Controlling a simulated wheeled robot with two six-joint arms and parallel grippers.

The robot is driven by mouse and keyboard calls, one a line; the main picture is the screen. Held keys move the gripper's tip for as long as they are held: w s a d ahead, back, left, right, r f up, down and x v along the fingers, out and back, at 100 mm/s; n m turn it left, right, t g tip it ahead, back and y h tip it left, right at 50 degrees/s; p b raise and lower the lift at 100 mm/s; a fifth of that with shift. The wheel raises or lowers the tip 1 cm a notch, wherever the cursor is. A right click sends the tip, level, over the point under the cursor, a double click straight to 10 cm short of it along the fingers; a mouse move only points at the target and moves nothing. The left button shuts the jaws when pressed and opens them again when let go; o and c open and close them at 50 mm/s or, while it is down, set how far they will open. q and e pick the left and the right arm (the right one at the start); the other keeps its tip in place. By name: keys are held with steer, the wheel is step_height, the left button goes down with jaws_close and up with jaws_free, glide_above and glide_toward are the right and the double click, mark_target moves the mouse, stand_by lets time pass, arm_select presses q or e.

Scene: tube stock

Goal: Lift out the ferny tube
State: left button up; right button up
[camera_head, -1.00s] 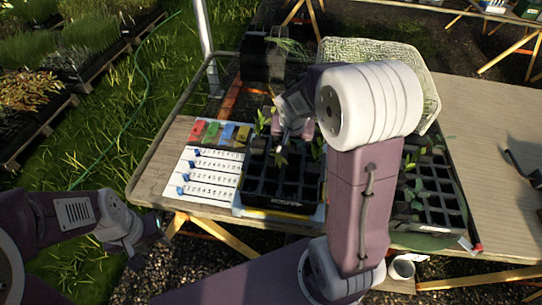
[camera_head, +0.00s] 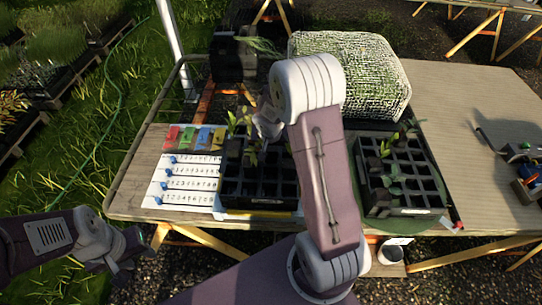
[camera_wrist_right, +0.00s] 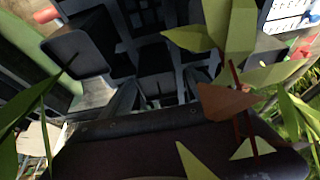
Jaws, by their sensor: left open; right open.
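A black cell tray (camera_head: 258,203) stands on the table's left half, with several leafy seedlings in its back cells (camera_head: 243,150). A second black tray (camera_head: 405,211) on the right also holds leafy tubes. I cannot tell for certain which plant is the ferny tube. My right gripper (camera_head: 266,128) is over the back of the left tray, partly hidden by my arm. In the right wrist view the open jaws (camera_wrist_right: 160,98) point at the cells, with a dark square tube (camera_wrist_right: 76,52) and green and reddish leaves close by. My left gripper (camera_head: 135,247) is open and empty, off the table's front left.
The table (camera_head: 465,100) is bare at the back right.

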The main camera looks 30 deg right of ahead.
steer(key=shift+s+r, duration=0.1)
steer(key=c, duration=0.5)
jaws_close()
